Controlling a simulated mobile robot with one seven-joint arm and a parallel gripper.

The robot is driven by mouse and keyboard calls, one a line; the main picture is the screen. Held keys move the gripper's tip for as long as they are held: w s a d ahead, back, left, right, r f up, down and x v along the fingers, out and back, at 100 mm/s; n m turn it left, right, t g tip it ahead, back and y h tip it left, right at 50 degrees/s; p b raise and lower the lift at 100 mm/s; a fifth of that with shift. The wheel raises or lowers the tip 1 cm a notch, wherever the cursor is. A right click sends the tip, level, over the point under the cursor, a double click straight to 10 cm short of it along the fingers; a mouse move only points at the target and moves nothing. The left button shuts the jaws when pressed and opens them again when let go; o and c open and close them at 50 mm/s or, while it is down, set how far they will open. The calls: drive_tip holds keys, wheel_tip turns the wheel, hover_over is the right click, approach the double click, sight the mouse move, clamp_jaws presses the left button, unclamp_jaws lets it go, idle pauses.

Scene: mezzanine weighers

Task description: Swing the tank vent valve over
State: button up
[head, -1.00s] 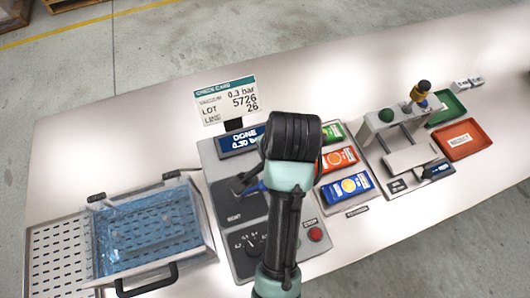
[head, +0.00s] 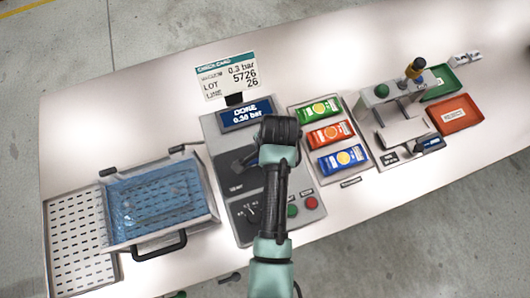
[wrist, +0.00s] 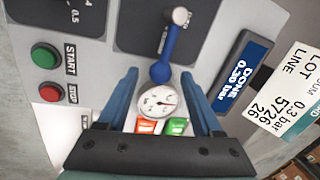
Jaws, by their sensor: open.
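The vent valve shows in the wrist view as a blue lever (wrist: 168,56) on a silver pivot (wrist: 180,16), over a dark plate. The lever runs down from the pivot towards a round white gauge (wrist: 158,102). My gripper (wrist: 159,74) is open and empty, its two blue fingers either side of the lever's lower end in the picture; I see no contact and cannot tell the depth gap. The tank (head: 211,219) with blue water stands left of the panel.
The display (head: 246,114) reads DONE 0.30 bar, below a check card (head: 228,77). Green START (wrist: 45,55) and red STOP (wrist: 49,92) buttons sit close beside the lever. Several coloured packets (head: 342,160) lie right of the panel. Green (head: 455,78) and red (head: 455,115) trays stand far right.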

drive_tip(key=shift+w+f, duration=0.15)
drive_tip(key=shift+f, duration=0.55)
drive_tip(key=shift+c, duration=0.3)
clamp_jaws()
idle(0.8)
